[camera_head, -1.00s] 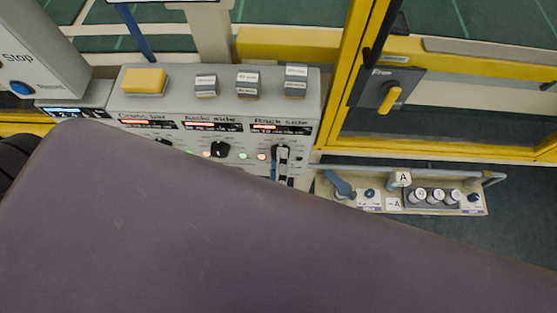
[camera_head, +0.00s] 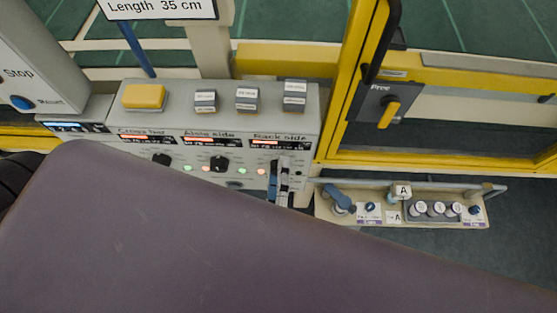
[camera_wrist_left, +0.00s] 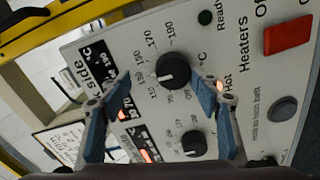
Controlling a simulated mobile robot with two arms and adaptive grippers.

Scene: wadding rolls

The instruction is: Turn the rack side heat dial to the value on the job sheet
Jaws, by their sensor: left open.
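The rack side heat dial (camera_wrist_left: 172,70) is a black knob with a printed scale on the grey control panel (camera_wrist_left: 240,85). In the left wrist view it lies between and slightly beyond the fingertips of my left gripper (camera_wrist_left: 160,86). The blue-padded fingers are spread, with nothing held. In the head view my left gripper (camera_head: 280,178) covers the dial, below the "Rack side" display (camera_head: 280,143). Contact cannot be told. A hanging sign (camera_head: 160,9) shows only "Length 35 cm"; its upper part is cut off. My right gripper is not in view.
The middle dial (camera_head: 219,164) and cross bar dial (camera_head: 161,160) sit to the left. A red heater switch (camera_wrist_left: 288,37) is on the panel in the wrist view. A low control strip (camera_head: 400,211) with a rail and a yellow-framed door (camera_head: 335,100) are at the right.

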